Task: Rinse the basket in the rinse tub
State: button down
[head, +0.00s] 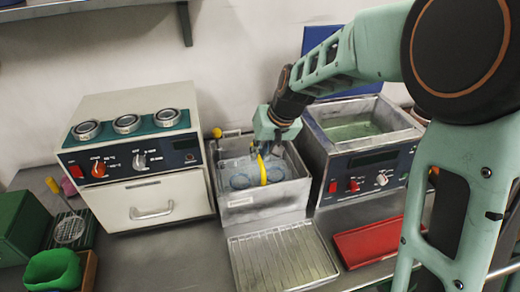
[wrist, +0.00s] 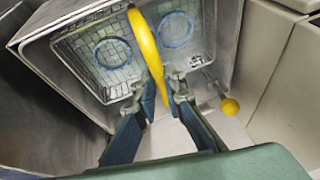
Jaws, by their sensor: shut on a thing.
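The rinse tub (head: 262,207) is an open grey metal box in the middle of the bench. The wire basket (wrist: 85,50) is inside the tub's walls, with two blue rings (wrist: 113,53) in it. How deep it sits, and whether it touches the floor, I cannot tell. My gripper (wrist: 166,92) is shut on the basket's yellow handle (wrist: 148,50), which also shows in the head view (head: 262,170). In the head view, my gripper (head: 265,148) points down over the tub and hides part of the basket.
A tap with a yellow knob (head: 217,133) is at the tub's back left. A white oven (head: 140,190) with three metal rings on top stands left. A liquid-filled bath (head: 375,150) stands right. A ribbed drain tray (head: 282,260) and red tray (head: 370,243) lie in front.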

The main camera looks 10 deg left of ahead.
jog(key=shift+r+p, duration=0.9)
jog(key=shift+r, duration=0.25)
notch_tip(320, 180, up, 8)
jog(key=p, duration=0.7)
jog(key=shift+r, duration=0.25)
jog(key=shift+f, duration=0.1)
dwell(0.7)
